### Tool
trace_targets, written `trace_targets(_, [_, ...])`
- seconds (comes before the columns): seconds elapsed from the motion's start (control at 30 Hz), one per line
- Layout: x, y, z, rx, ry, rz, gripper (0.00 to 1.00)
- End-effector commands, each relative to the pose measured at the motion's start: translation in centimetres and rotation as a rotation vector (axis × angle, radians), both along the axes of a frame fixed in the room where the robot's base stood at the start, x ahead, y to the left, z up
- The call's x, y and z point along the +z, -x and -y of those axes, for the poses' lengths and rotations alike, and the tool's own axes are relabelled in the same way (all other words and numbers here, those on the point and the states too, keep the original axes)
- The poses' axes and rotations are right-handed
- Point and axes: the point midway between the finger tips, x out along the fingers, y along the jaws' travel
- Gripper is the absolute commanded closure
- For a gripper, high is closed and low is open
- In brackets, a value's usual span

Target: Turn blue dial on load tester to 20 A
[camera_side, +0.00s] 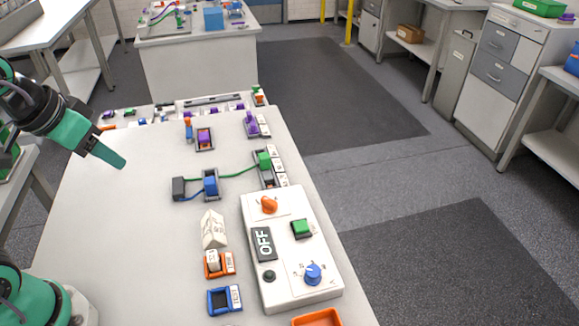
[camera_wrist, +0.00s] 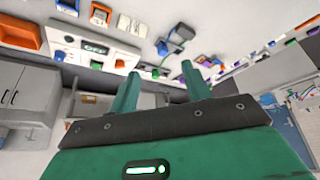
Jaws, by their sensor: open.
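The load tester is a white box (camera_side: 284,285) lying on the right part of the bench in the side view. Its blue dial (camera_side: 313,273) is at the near end, with small printed marks around it too small to read. The display (camera_side: 264,243) reads OFF. An orange knob (camera_side: 268,205) and a green button (camera_side: 300,229) are also on its face. In the wrist view the tester (camera_wrist: 112,56) is at the upper left, with the blue dial (camera_wrist: 59,56) at its left end. My gripper (camera_wrist: 160,78) is open and empty, well left of the tester in the side view.
A wired black block (camera_side: 178,189) and blue clip (camera_side: 210,184) lie beyond the tester. A white wedge (camera_side: 213,229), an orange holder (camera_side: 219,264) and a blue holder (camera_side: 224,300) stand left of it. An orange tray (camera_side: 318,318) is in front. The bench's left half is clear.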

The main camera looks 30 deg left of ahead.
Motion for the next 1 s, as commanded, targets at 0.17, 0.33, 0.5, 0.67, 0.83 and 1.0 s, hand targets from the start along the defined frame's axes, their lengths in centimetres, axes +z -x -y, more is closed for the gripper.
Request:
trace_targets(0.17, [0.5, -2.4, 2.2, -0.022, 0.021, -0.053, 0.52])
trace_targets(0.33, [0.7, -4.9, 5.0, -0.040, 0.040, -0.107, 0.52])
trace_targets(0.5, [0.4, -7.3, 8.3, -0.055, 0.051, -0.163, 0.52])
trace_targets(0.67, [-0.4, -9.2, 11.8, -0.067, 0.053, -0.214, 0.52])
trace_targets(0.83, [-1.7, -10.8, 15.9, -0.079, 0.049, -0.268, 0.52])
trace_targets(1.0, [-3.5, -11.9, 20.3, -0.087, 0.036, -0.319, 0.52])
